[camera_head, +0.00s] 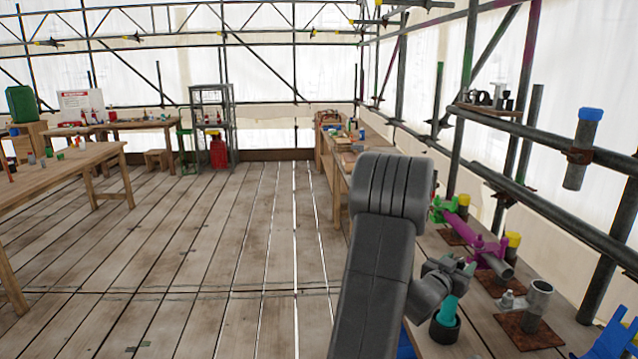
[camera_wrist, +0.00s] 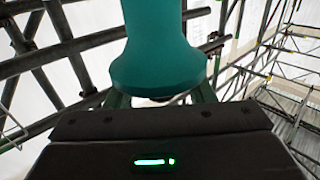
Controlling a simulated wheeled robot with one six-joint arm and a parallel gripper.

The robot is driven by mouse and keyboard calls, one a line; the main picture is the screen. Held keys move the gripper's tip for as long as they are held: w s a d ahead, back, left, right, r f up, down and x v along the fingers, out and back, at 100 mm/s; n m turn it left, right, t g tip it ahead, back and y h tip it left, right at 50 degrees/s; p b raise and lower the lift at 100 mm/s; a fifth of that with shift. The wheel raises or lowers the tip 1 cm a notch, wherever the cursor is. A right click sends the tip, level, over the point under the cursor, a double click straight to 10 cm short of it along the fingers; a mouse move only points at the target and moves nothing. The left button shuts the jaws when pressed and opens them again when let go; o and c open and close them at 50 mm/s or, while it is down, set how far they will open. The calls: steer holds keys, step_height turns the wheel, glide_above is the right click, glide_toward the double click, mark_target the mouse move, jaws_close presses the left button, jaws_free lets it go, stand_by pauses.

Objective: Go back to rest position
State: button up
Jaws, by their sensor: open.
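My gripper (camera_head: 462,266) is at the lower right in the head view, over the workbench and just above a teal handle (camera_head: 449,309). The handle stands upright in a black round holder (camera_head: 445,329). In the wrist view a large teal piece (camera_wrist: 158,50) with a flared rounded end fills the upper middle, very close to the camera. It hides most of my fingers, whose dark green parts show on both sides of it. My jaws are open. I cannot tell whether they touch the teal piece.
On the right bench stand a grey metal tube (camera_head: 538,303) on a rusty plate and a magenta clamp (camera_head: 485,243) on a pipe. Scaffold poles run close along the right; a blue-capped tube (camera_head: 583,148) hangs there. The plank floor (camera_head: 225,255) to the left is clear.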

steer(key=shift+a+r+m+g+h+p, duration=0.15)
steer(key=shift+m+g+h+p, duration=0.85)
steer(key=shift+p, duration=1.05)
